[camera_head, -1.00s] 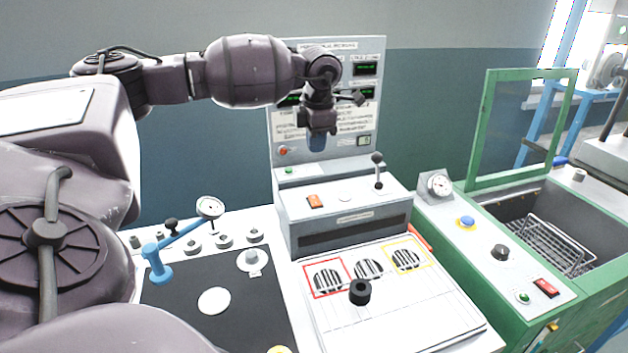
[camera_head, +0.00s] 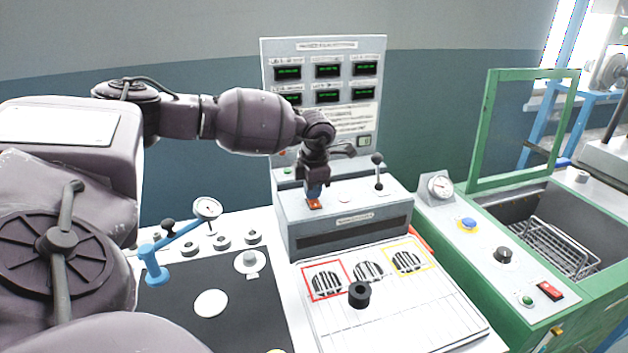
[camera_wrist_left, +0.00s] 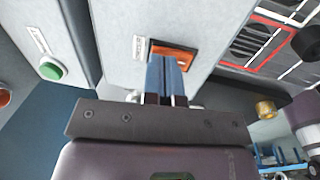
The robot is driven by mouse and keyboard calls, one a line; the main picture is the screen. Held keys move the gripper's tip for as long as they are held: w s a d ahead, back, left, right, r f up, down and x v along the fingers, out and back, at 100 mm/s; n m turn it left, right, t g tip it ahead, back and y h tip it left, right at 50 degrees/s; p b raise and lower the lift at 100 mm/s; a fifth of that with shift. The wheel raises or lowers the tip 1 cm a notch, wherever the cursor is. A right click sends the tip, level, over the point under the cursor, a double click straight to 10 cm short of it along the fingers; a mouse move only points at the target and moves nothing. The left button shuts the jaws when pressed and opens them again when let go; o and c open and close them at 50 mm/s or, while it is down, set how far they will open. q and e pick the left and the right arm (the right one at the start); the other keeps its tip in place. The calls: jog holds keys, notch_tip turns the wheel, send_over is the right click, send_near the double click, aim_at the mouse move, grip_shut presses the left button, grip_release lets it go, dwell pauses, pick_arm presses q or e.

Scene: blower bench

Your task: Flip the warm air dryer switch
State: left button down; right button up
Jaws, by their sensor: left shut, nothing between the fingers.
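The grey blower box (camera_head: 345,219) stands in the middle of the bench. Its orange-red rocker switch (camera_head: 315,204) is on the top face at the left, and it also shows in the left wrist view (camera_wrist_left: 178,49). My left gripper (camera_head: 314,194) points down with its blue fingers shut and empty. The fingertips are at the switch in both views; they cover part of it, and I cannot tell whether they touch it. My right gripper is in neither current view.
A black-knobbed lever (camera_head: 378,172) stands on the box right of the switch. A panel with green displays (camera_head: 327,70) rises behind. A vented white plate (camera_head: 390,305) lies in front. A dial gauge (camera_head: 207,208) is at the left, a green-framed basin (camera_head: 530,215) at the right.

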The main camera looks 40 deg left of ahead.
pick_arm(q)
jog(key=shift+f, duration=0.2)
pick_arm(e)
jog(key=shift+s+f, duration=0.1)
pick_arm(q)
jog(key=shift+a+f+h, duration=0.1)
jog(key=shift+f+h, duration=0.2)
jog(key=shift+f, duration=0.1)
pick_arm(e)
jog(key=shift+s+d+f, duration=0.25)
jog(key=shift+s+f, duration=0.1)
jog(key=shift+s, duration=0.1)
pick_arm(q)
jog(key=shift+s+d+p, duration=0.3)
jog(key=shift+d, duration=0.25)
jog(key=shift+s+d, duration=0.1)
jog(key=shift+d, duration=0.15)
jog(key=shift+g, duration=0.3)
pick_arm(e)
jog(key=shift+w+a+r, duration=0.15)
jog(key=shift+w+r, duration=0.3)
jog(key=shift+r, duration=0.15)
jog(key=shift+w+a+r, duration=0.15)
jog(key=shift+w+r, duration=0.25)
jog(key=shift+r, duration=0.15)
